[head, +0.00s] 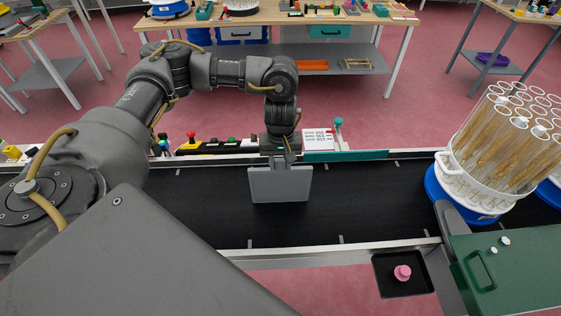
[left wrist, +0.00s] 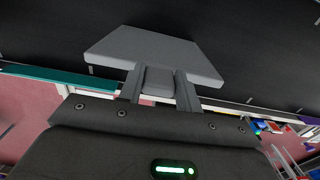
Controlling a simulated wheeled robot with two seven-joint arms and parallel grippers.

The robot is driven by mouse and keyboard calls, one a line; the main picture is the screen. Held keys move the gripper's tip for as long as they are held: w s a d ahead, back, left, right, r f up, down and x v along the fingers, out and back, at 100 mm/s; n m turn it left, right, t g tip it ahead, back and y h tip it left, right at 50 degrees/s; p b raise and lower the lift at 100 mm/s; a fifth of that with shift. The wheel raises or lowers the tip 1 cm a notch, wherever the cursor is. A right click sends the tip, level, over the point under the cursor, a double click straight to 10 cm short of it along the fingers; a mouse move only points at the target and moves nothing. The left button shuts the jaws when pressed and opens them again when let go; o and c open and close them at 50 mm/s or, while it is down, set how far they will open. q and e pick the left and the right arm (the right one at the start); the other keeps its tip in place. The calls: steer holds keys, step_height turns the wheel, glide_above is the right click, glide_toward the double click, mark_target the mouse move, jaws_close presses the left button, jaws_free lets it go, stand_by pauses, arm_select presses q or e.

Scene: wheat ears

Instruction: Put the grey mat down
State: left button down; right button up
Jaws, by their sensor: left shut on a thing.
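The grey mat (head: 280,187) is a flat, stiff-looking grey slab. It hangs roughly upright below my left gripper (head: 283,160), over the black conveyor belt. My left gripper is shut on a small tab at the mat's edge. In the left wrist view the mat (left wrist: 150,52) spreads out beyond the two fingers (left wrist: 160,88) against the dark belt. I cannot tell whether its lower edge touches the belt. My right gripper is not in view.
The black belt (head: 370,205) is bare around the mat. At the right, a white rack (head: 470,178) of clear tubes with wheat ears stands on a blue base. A green case (head: 510,270) and a black tray (head: 403,275) with a pink knob are in front.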

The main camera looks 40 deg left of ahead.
arm_select(q)
steer(key=shift+f, duration=0.2)
steer(key=c, duration=1)
jaws_free()
steer(key=shift+r, duration=0.1)
steer(key=shift+o, duration=0.2)
steer(key=shift+r, duration=0.2)
step_height(320, 180, up, 12)
